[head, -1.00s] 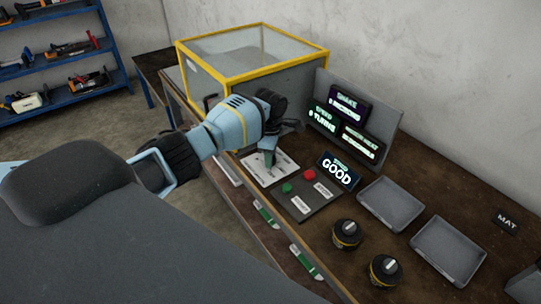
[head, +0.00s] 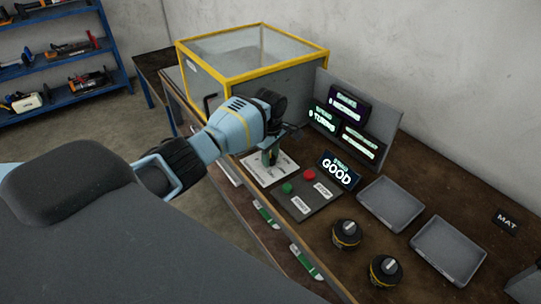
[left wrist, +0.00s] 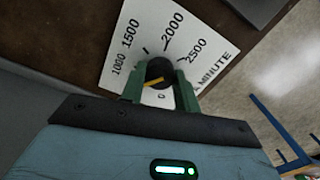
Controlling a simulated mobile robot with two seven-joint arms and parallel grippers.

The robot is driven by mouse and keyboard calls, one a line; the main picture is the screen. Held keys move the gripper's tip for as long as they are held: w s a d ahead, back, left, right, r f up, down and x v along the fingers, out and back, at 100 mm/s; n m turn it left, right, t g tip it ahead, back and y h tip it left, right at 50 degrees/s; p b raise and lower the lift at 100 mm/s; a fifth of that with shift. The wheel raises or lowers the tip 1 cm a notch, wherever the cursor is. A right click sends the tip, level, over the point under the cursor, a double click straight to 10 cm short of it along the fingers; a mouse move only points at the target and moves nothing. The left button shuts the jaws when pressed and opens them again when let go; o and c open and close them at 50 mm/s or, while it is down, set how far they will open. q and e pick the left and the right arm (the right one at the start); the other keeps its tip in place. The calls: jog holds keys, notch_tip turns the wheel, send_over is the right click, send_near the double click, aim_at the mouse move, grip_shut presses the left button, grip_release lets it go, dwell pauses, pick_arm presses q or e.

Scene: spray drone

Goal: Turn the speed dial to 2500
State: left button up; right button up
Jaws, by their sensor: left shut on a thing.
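The speed dial is a black knob (left wrist: 160,72) with a yellow line on a white scale plate (left wrist: 113,82). The scale reads 1000, 1500, 2000 and 2500 in the left wrist view; I cannot tell which end of the yellow line is the pointer. My left gripper (left wrist: 160,88) is shut on the knob, with one green finger on either side. In the head view the left gripper (head: 269,158) stands over the white plate (head: 258,175) and hides the knob. My right gripper is out of view.
Beside the plate are a green button (head: 287,188), a red button (head: 309,175) and a display reading GOOD (head: 338,171). A yellow-framed clear box (head: 250,50) stands behind the arm. Two black knobs (head: 346,234) and two grey trays (head: 390,204) lie to the right.

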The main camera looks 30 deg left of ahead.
pick_arm(q)
jog(key=m, duration=0.4)
jog(key=shift+m, duration=0.4)
jog(key=m, duration=1.3)
jog(key=shift+m, duration=0.3)
jog(key=m, duration=0.3)
jog(key=shift+m, duration=0.3)
jog(key=m, duration=0.9)
jog(key=shift+m+b, duration=0.3)
jog(key=shift+m, duration=1.7)
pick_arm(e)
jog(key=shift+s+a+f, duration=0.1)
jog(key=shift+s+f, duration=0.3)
